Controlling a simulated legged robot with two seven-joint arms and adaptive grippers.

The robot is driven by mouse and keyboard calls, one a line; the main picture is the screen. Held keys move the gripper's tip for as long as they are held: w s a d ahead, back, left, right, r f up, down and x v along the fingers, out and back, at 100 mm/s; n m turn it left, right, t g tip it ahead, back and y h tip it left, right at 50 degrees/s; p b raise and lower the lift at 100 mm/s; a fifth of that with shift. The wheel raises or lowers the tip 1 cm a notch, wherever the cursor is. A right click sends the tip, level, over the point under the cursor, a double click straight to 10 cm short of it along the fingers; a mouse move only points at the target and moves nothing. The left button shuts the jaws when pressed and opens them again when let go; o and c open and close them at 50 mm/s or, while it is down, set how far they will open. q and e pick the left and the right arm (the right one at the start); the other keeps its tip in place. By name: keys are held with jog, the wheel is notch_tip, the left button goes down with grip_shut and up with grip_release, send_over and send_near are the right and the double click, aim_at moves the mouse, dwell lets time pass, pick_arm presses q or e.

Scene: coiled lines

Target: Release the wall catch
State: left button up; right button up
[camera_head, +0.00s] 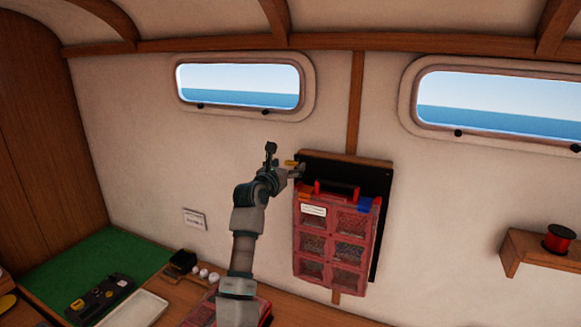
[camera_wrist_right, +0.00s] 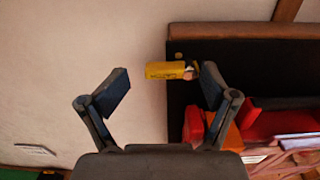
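The wall catch is a small yellow lever (camera_head: 291,163) at the upper left corner of a dark wall board (camera_head: 385,185). In the right wrist view the yellow lever (camera_wrist_right: 165,70) lies sideways, its right end close to the right finger. A red case (camera_head: 336,240) with clear compartments and a red handle hangs against the board. My right gripper (camera_head: 284,160) is open at the catch; in the wrist view its fingers (camera_wrist_right: 165,88) are spread wide, with the lever between and beyond the tips. I cannot tell whether a finger touches it. My left gripper is out of view.
A wooden shelf with a red spool (camera_head: 559,237) is at the right. Below are a green mat (camera_head: 95,255), a white tray (camera_head: 135,308), a dark tool (camera_head: 100,298) and another red case, partly hidden by my arm. Two windows are above.

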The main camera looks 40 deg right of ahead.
jog(key=v, duration=1.2)
jog(key=shift+a, duration=0.35)
jog(key=shift+s+d, duration=0.1)
jog(key=shift+d, duration=0.2)
jog(key=shift+f, duration=0.1)
